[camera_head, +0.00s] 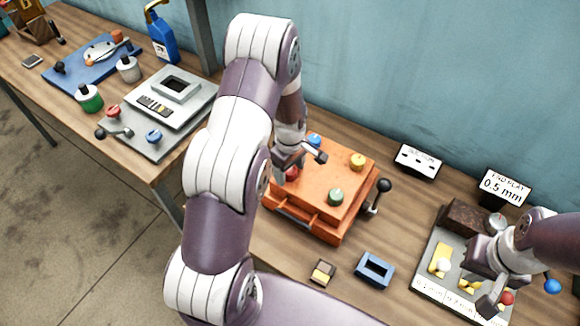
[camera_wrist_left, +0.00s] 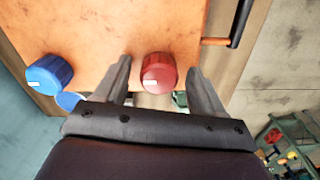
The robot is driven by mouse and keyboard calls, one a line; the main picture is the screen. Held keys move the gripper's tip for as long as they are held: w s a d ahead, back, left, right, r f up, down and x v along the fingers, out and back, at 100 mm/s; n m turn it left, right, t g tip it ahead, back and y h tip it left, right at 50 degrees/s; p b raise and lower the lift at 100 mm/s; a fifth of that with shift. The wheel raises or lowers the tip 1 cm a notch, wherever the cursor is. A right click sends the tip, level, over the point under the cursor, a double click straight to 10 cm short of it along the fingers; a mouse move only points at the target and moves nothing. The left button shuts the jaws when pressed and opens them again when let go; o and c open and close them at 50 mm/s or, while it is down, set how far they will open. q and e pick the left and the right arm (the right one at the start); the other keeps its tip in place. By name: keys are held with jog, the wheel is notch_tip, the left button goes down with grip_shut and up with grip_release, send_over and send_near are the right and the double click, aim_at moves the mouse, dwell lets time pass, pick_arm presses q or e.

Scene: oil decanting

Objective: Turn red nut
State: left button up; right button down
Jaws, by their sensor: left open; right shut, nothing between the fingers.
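The red nut (camera_head: 292,174) is on top of the orange box (camera_head: 318,205), near its left edge, partly hidden by my left gripper (camera_head: 290,165). In the left wrist view, the red nut (camera_wrist_left: 158,72) is a round ridged knob with a white mark. My left gripper (camera_wrist_left: 158,66) is open, with one finger on each side of the nut and visible gaps between. Whether the fingers reach down around it is unclear. My right gripper (camera_head: 488,303) is shut and empty at the far right, over a grey plate (camera_head: 428,278) with yellow parts.
A blue frame (camera_head: 375,269) and a small block (camera_head: 322,272) lie in front.

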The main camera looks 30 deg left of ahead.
pick_arm(q)
jog(key=shift+w+d, duration=0.1)
jog(key=shift+c, duration=0.6)
jog(key=c, duration=0.9)
jog(key=shift+c, duration=0.2)
